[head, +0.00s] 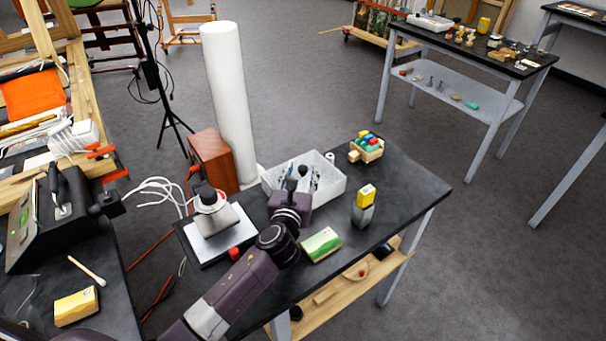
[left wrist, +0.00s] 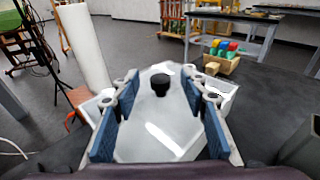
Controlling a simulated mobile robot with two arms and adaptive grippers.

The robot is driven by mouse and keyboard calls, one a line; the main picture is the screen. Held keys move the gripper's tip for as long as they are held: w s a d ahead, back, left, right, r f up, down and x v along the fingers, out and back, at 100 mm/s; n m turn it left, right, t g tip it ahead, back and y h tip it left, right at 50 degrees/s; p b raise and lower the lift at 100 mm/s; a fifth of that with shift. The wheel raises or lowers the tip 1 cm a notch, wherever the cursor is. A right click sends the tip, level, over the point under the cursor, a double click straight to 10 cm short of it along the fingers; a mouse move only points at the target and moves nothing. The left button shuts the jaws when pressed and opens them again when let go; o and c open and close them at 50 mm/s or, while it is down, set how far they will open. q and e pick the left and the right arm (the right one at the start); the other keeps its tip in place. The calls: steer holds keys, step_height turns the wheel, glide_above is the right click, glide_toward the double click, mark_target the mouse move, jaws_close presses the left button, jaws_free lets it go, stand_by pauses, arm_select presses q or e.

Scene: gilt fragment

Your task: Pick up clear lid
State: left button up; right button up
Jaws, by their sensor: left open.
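The clear lid (left wrist: 150,140) shows in the left wrist view as a pale, glossy, see-through sheet with a black knob (left wrist: 160,84) standing up near its far end. My left gripper (left wrist: 158,105) is open, with its blue-padded fingers on either side of the lid. I cannot tell whether the pads touch it. In the head view my left gripper (head: 296,186) reaches over the near side of a white container (head: 331,188), and its wrist hides part of this area. I cannot tell what the lid rests on. My right gripper is not in view.
The dark table also holds a wooden tray of coloured blocks (head: 368,152), a yellow-and-grey block (head: 363,206), a green box (head: 321,244) and a scale-like device (head: 212,225). A tall white roll (head: 229,100) stands behind the table.

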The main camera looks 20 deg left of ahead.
arm_select(q)
steer(key=shift+x, duration=1.2)
steer(key=shift+s, duration=0.1)
steer(key=shift+c, duration=1.1)
jaws_close()
steer(key=shift+r, duration=0.1)
